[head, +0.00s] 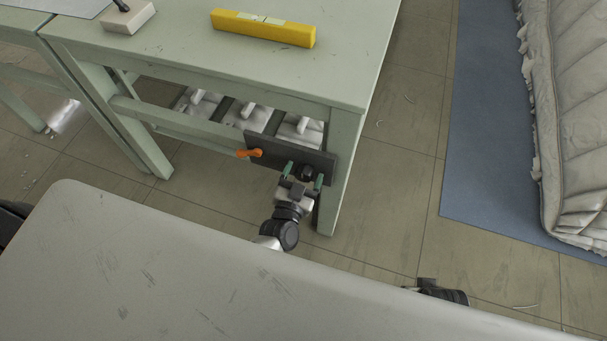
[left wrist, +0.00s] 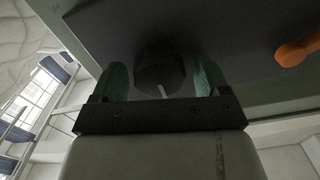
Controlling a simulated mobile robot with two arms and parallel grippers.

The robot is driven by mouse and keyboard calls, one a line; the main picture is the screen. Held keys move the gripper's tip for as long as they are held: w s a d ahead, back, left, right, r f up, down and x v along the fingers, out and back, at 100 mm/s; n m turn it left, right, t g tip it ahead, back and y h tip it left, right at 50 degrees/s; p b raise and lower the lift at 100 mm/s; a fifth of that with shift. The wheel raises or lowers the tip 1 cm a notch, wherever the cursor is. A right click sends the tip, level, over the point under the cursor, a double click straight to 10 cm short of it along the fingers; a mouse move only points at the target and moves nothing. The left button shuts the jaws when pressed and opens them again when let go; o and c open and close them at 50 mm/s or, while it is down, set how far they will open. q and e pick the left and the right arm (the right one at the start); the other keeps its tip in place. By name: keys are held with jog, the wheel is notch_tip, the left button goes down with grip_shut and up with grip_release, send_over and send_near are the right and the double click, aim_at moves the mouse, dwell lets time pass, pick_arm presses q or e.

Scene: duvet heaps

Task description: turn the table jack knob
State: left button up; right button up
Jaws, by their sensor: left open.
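The table jack knob (head: 307,172) is a dark round knob on a black panel (head: 275,155) fixed to the front of the pale green table. My left gripper (head: 303,180) is open, with its green-padded fingers on either side of the knob. In the left wrist view, the knob (left wrist: 160,68) sits between the fingers (left wrist: 162,82), with a small gap showing on each side. A short pale line shows on the knob's lower part. A dark part of my right arm shows at the lower right; its fingers cannot be made out.
An orange lever (head: 250,153) sticks out of the panel left of the knob and also shows in the left wrist view (left wrist: 297,50). A yellow bar (head: 263,28) and a pale block (head: 129,17) lie on the tabletop (head: 200,60). A blue mat (head: 475,130) with a duvet heap (head: 575,110) lies right.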

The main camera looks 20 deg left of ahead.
pick_arm(q)
jog(key=shift+w, duration=0.1)
pick_arm(e)
jog(key=shift+r, duration=0.1)
pick_arm(q)
jog(key=c, duration=0.9)
jog(key=shift+c, duration=0.2)
jog(key=n, duration=0.7)
jog(key=shift+a, duration=0.1)
jog(key=n, duration=0.3)
jog(key=shift+f, duration=0.1)
jog(key=shift+n, duration=0.8)
pick_arm(e)
jog(key=shift+w+r, duration=0.15)
jog(key=shift+r, duration=0.1)
